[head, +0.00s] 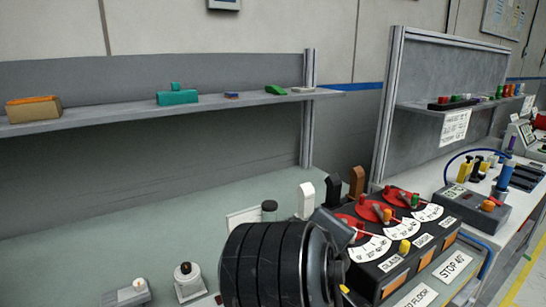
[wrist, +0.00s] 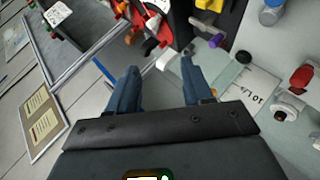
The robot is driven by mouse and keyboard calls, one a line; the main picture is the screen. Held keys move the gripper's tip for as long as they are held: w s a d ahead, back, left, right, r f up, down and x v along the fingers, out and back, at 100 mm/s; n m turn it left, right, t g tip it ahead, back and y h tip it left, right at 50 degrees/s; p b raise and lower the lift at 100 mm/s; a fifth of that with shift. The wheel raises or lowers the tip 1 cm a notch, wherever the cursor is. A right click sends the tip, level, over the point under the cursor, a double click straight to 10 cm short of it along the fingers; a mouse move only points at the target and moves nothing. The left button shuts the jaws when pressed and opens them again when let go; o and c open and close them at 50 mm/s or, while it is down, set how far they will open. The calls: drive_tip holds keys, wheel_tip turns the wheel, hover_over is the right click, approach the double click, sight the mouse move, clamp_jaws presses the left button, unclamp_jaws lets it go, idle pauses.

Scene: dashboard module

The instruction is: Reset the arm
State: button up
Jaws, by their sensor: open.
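My gripper (wrist: 160,68) shows in the wrist view with its two blue-grey fingers spread apart and nothing between them. In the head view my dark, ribbed arm fills the lower middle, in front of the green bench top and beside the dashboard module (head: 450,228). The fingers cannot be made out in the head view. The module is a black box with red round dials, white scale plates, and orange and yellow knobs. My arm hides part of its left side. In the wrist view the red and orange parts of a panel (wrist: 155,15) lie beyond the fingertips.
A wall shelf (head: 110,117) holds a tan box (head: 34,112), a teal block (head: 177,97) and small items. The green bench top (head: 110,245) carries switches at the front left (head: 186,272). Another bench with coloured parts stands at right (head: 480,207). Open bench lies left of my arm.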

drive_tip(key=w+d+f+n+t, duration=0.15)
drive_tip(key=d+t, duration=0.35)
drive_tip(key=d, duration=0.6)
drive_tip(key=s+d+f+n+y, duration=0.2)
drive_tip(key=s+d+f+y, duration=0.3)
drive_tip(key=s+f, duration=0.6)
drive_tip(key=s+d+f+m+y, duration=0.1)
drive_tip(key=s+f+m, duration=0.2)
drive_tip(key=s, duration=1.2)
drive_tip(key=s+a+r+m, duration=0.1)
drive_tip(key=s+m, duration=0.3)
drive_tip(key=s, duration=0.3)
drive_tip(key=s+a+r+m+h, duration=0.1)
drive_tip(key=s+a+r+m, duration=0.1)
drive_tip(key=s+m, duration=0.2)
drive_tip(key=s, duration=0.3)
drive_tip(key=shift+a, duration=0.25)
